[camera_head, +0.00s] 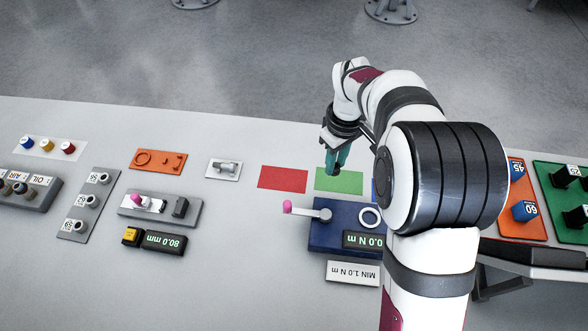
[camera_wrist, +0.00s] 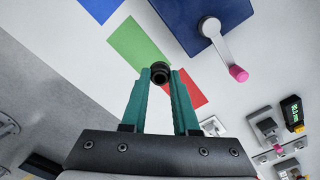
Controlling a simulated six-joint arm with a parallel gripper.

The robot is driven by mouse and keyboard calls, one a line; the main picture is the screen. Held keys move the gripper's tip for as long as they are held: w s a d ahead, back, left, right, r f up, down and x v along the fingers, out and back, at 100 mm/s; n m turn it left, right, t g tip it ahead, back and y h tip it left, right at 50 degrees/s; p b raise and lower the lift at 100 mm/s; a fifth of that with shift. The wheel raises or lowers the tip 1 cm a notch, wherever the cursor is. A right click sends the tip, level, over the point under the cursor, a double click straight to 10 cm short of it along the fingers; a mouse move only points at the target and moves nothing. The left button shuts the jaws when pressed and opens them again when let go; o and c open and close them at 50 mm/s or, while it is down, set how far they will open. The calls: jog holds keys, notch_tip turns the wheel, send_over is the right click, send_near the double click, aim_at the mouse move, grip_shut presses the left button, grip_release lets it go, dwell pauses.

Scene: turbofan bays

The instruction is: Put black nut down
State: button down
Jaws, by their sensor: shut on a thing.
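The black nut (camera_wrist: 160,73) is a small dark ring between the fingertips of my gripper (camera_wrist: 158,80) in the wrist view. The teal fingers are shut on it. In the wrist view the nut overlaps the edge of the green mat (camera_wrist: 138,42), with the red mat (camera_wrist: 190,90) just beside it. In the head view my gripper (camera_head: 335,172) is over the green mat (camera_head: 345,184), and the red mat (camera_head: 283,178) lies to its left. The nut is hard to make out there. I cannot tell its exact height above the table.
A blue torque device (camera_head: 325,235) with a pink-knobbed lever (camera_head: 305,211) stands close in front of the green mat. A blue mat (camera_wrist: 101,8) lies beyond the green one in the wrist view. A grey gauge block (camera_head: 160,208) and an orange tray (camera_head: 158,160) are further left.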

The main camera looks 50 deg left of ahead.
send_over(294, 180)
notch_tip(294, 180, down, 6)
jog(key=shift+f, duration=1.9)
jog(key=shift+f, duration=0.1)
jog(key=c, duration=0.7)
grip_release()
